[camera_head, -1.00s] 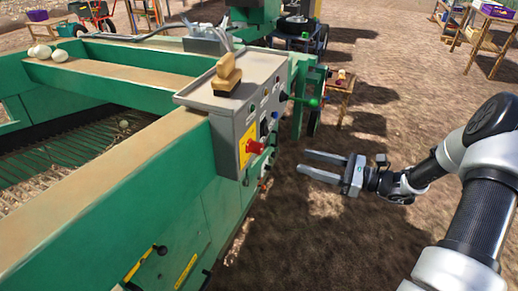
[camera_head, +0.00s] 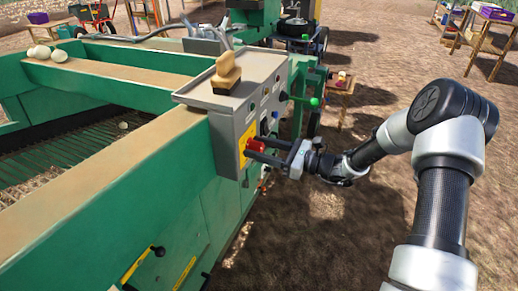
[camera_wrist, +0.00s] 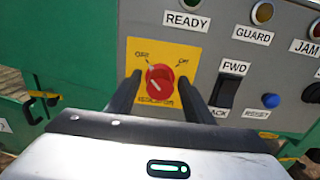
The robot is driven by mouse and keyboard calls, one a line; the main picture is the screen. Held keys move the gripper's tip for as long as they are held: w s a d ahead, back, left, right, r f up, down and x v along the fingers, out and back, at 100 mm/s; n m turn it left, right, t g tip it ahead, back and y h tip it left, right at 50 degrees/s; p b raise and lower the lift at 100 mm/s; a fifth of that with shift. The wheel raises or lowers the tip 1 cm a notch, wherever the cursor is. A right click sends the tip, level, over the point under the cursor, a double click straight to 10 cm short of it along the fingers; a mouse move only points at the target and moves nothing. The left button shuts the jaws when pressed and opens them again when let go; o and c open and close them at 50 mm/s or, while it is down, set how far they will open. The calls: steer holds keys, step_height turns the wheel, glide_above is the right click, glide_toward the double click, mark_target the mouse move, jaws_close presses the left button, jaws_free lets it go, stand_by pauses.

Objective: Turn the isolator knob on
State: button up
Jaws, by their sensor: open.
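The red isolator knob (camera_wrist: 160,81) sits on a yellow plate (camera_wrist: 190,62) on the grey control panel. In the wrist view the plate reads OFF at upper left and ON at upper right, and the knob's light mark points up and left, toward OFF. My gripper (camera_wrist: 162,90) is open, with one dark finger on each side of the knob. In the head view my gripper (camera_head: 262,148) reaches the panel from the right, and its fingers partly cover the knob (camera_head: 256,144). I cannot tell whether the fingers touch it.
The panel (camera_wrist: 215,55) also carries a FWD/BACK rocker switch (camera_wrist: 224,91), a blue button (camera_wrist: 270,101) and lamps right of the knob. A wooden-handled brush (camera_head: 227,72) lies on the panel top. A green-knobbed lever (camera_head: 314,101) sticks out beyond. Open ground lies to the right.

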steer(key=c, duration=1)
steer(key=shift+c, duration=0.2)
steer(key=shift+r+m+p, duration=0.1)
steer(key=shift+m+p, duration=0.3)
steer(key=shift+p, duration=0.1)
steer(key=m+p, duration=0.2)
steer(key=p, duration=0.1)
steer(key=shift+r+m, duration=0.15)
steer(key=shift+m, duration=0.15)
steer(key=m+p, duration=0.4)
steer(key=m, duration=0.1)
steer(key=m+p, duration=0.2)
steer(key=m, duration=0.4)
steer(key=m+p, duration=0.1)
steer(key=m, duration=0.2)
steer(key=shift+f, duration=0.25)
steer(key=shift+m+p, duration=0.3)
steer(key=shift+m, duration=0.1)
